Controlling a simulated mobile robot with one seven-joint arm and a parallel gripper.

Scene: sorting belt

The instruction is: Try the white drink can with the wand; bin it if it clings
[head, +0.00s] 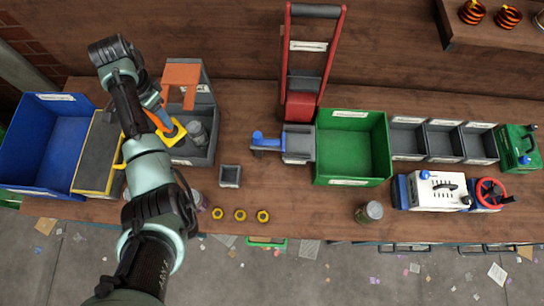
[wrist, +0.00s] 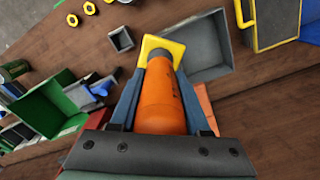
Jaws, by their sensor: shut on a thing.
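My gripper (head: 160,108) is shut on the orange wand (wrist: 168,100), which also shows in the head view (head: 158,119). The wand's square yellow head (wrist: 160,46) points away from the jaws, over or beside the grey tray (head: 178,159). No can shows plainly as white. A can with a pale top and dark greenish side (head: 370,211) stands at the front of the bench, right of centre. A small pale and purple thing (head: 198,200) is partly hidden by my arm.
A blue bin (head: 20,145) and a grey-topped yellow box (head: 97,150) stand left. A green bin (head: 385,150), three grey compartments (head: 441,160) and a white device (head: 437,188) stand right. A small grey box (head: 230,176) and three yellow rings (head: 240,215) lie mid-bench.

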